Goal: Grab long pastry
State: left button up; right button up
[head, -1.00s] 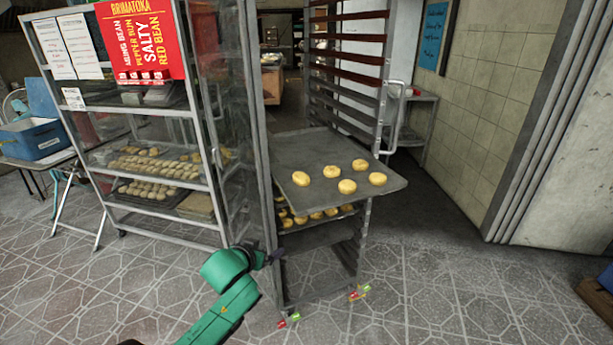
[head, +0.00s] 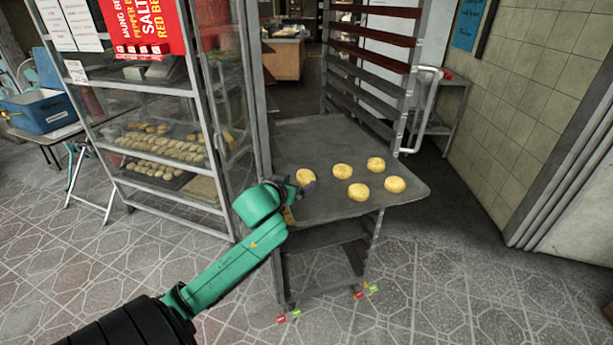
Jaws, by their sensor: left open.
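Several golden, mostly round pastries lie on a flat grey tray (head: 285,138) that sticks out of the rack. None of them looks clearly long. The leftmost pastry (head: 306,176) is at the tray's near left side. Others are the middle pastry (head: 342,171), the back right pastry (head: 375,164) and the front right pastry (head: 395,184). My left gripper (head: 301,189) is open at the tray's left edge, right beside the leftmost pastry and partly in front of it. Whether they touch is not clear. My right gripper is not in view.
The metal rack (head: 410,85) holds empty upper shelves. A glass cabinet on the left has shelves of small pastries (head: 165,145) behind its panes. A blue bin (head: 42,112) stands on a table at far left. Tiled floor (head: 470,285) is free at front right.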

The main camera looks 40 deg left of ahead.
aim_at(304, 177)
pick_arm(q)
jog(key=x, duration=0.6)
jog(key=shift+w+a+f+p, duration=0.1)
jog(key=shift+w+f+p, duration=0.1)
jog(key=shift+p, duration=0.1)
jog(key=shift+w+f, duration=0.2)
jog(key=shift+f, duration=0.05)
jog(key=shift+c, duration=0.3)
jog(key=shift+r, duration=0.1)
jog(key=c, duration=1.2)
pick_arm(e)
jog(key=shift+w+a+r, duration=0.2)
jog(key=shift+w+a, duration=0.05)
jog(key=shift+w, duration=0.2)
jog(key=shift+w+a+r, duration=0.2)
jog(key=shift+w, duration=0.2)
pick_arm(q)
jog(key=shift+r, duration=0.1)
